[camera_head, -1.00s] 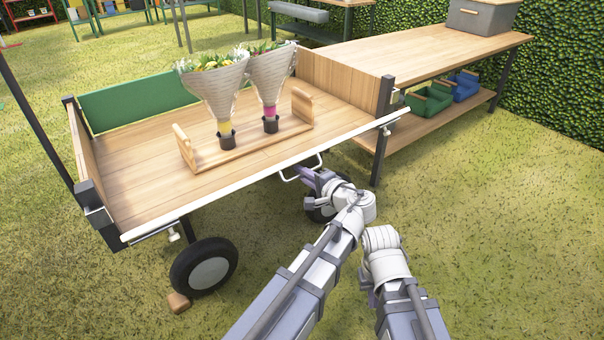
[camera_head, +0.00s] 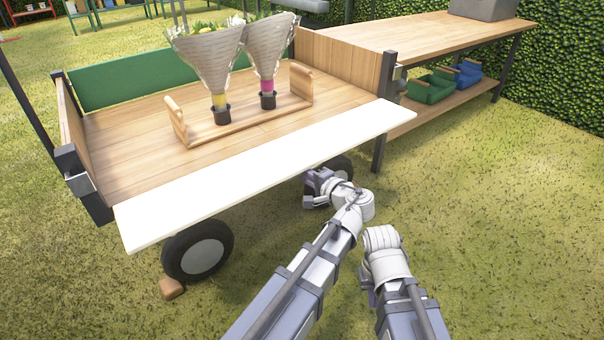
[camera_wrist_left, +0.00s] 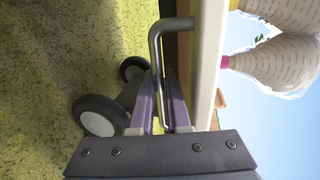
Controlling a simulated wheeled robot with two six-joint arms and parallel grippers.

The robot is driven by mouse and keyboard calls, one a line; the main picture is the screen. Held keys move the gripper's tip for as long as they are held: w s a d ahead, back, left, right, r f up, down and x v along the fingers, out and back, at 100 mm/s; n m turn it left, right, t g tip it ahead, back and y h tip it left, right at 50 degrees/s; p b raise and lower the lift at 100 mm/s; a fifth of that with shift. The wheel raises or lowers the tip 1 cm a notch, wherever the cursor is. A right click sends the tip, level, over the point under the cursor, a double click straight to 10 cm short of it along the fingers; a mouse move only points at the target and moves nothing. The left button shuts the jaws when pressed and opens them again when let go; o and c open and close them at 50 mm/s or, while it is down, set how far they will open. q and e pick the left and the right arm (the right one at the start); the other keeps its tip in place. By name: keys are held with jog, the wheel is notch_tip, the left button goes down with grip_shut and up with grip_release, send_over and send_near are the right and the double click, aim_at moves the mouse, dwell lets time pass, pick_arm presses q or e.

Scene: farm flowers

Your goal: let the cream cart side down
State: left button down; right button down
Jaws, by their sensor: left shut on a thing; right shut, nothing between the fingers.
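The cream cart side (camera_head: 265,175) is tipped outward along the cart's near edge, its broad pale upper face showing in the head view. My left gripper (camera_head: 318,185) is under it, partly hidden by it. In the left wrist view my left gripper (camera_wrist_left: 162,100) is shut on the grey bar handle (camera_wrist_left: 157,42) on the underside of the cream side (camera_wrist_left: 208,60). My right gripper (camera_head: 367,290) is shut and empty, low beside the left arm and apart from the cart; its fingertips are hard to make out.
On the cart bed (camera_head: 130,125) stands a wooden holder (camera_head: 180,120) with two wrapped bouquets (camera_head: 212,65). A wheel (camera_head: 198,250) stands below, with a wooden chock (camera_head: 172,289) beside it. A wooden table (camera_head: 430,40) is at the right. Grass (camera_head: 500,240) at the front right is clear.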

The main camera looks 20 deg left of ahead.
aim_at(302, 158)
pick_arm(q)
jog(key=c, duration=1.2)
grip_release()
jog(key=shift+o, duration=0.2)
jog(key=shift+r, duration=0.1)
notch_tip(302, 158, up, 10)
jog(key=p, duration=1)
